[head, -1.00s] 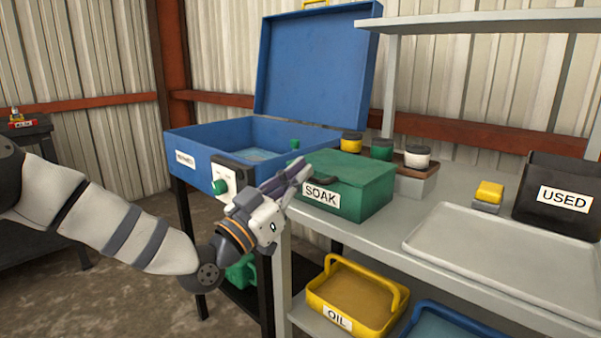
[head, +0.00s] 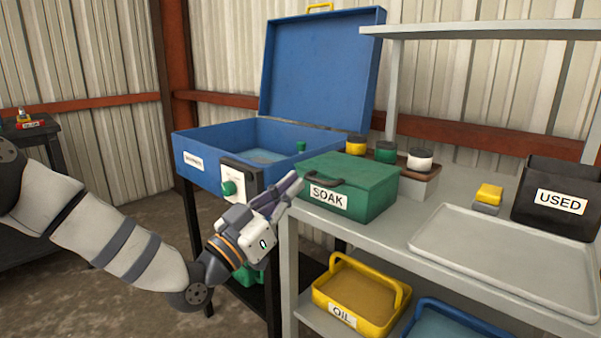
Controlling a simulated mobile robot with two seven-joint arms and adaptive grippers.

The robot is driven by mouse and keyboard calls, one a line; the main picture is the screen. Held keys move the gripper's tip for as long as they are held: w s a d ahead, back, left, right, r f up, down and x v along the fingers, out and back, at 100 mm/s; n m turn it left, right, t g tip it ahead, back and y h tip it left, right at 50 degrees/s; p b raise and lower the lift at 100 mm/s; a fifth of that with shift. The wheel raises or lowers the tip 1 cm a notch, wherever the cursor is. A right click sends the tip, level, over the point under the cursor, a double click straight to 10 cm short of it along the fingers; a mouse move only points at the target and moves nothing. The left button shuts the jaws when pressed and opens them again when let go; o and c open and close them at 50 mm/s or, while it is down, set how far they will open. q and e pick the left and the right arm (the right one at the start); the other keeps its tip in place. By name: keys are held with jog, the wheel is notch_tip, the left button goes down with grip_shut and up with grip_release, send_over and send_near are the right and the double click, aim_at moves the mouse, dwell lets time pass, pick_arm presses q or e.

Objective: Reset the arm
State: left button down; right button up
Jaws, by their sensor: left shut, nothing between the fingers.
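My left arm comes in from the left, and its gripper (head: 290,188) is shut and empty. Its fingertips are in front of the left end of the green SOAK box (head: 350,187), which is closed and stands on the grey bench. I cannot tell whether the fingers touch the box. The gripper body hangs just in front of the blue washer basin and its control box (head: 238,178) with a green knob. My right gripper is not in view.
The blue washer (head: 205,174) has its lid up. A grey tray (head: 440,245), a yellow block (head: 489,193) and a black USED bin (head: 556,197) are to the right. A yellow OIL tray (head: 385,318) is on the lower shelf.

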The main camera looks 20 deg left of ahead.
pick_arm(q)
jog(key=s+d+f+n+g+y+p, duration=0.15)
jog(key=s+d+f+g, duration=0.35)
jog(key=s+f, duration=0.7)
jog(key=s+d+f+n+g+y+p, duration=0.1)
jog(key=s+d+f+g+p, duration=0.15)
jog(key=s+f+g, duration=0.95)
jog(key=s+a+f+n+g+y+p, duration=0.1)
jog(key=s+a+f+g+y+p, duration=0.1)
jog(key=s, duration=1.1)
jog(key=s+a+f+n+g+y+p, duration=0.1)
jog(key=s+a+f+g+y+p, duration=0.1)
jog(key=s, duration=1.2)
jog(key=a+f+g+y, duration=0.1)
jog(key=a+f+g, duration=0.1)
jog(key=a+f, duration=0.1)
jog(key=shift+s+a, duration=0.15)
jog(key=shift+a, duration=0.05)
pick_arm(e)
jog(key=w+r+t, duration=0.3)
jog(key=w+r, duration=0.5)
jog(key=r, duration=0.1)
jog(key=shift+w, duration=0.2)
